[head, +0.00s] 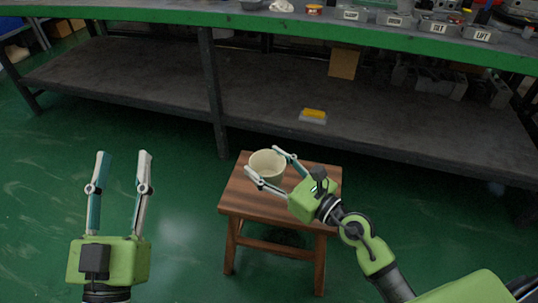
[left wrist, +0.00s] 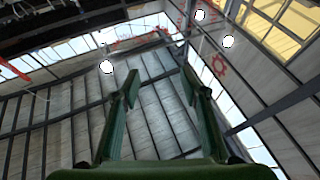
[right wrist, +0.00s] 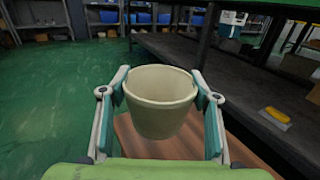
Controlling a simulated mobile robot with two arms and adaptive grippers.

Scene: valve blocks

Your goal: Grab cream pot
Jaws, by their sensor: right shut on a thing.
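The cream pot (head: 266,165) is a round, open-topped pot standing upright at the back of a small wooden stool (head: 240,200). It fills the middle of the right wrist view (right wrist: 160,105). My right gripper (head: 262,161) is shut on the pot, with one finger on each side of its wall. In the right wrist view the pot sits between the two fingers (right wrist: 160,82), and its inside looks empty. My left gripper (head: 124,154) is open and empty, pointing up at the left, well away from the stool. Its open fingers also show in the left wrist view (left wrist: 157,75).
A long workbench with a green top edge (head: 300,35) and a dark lower shelf (head: 150,75) runs behind the stool. Grey labelled blocks (head: 396,20) stand on the top. The green floor (head: 60,170) is clear at left.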

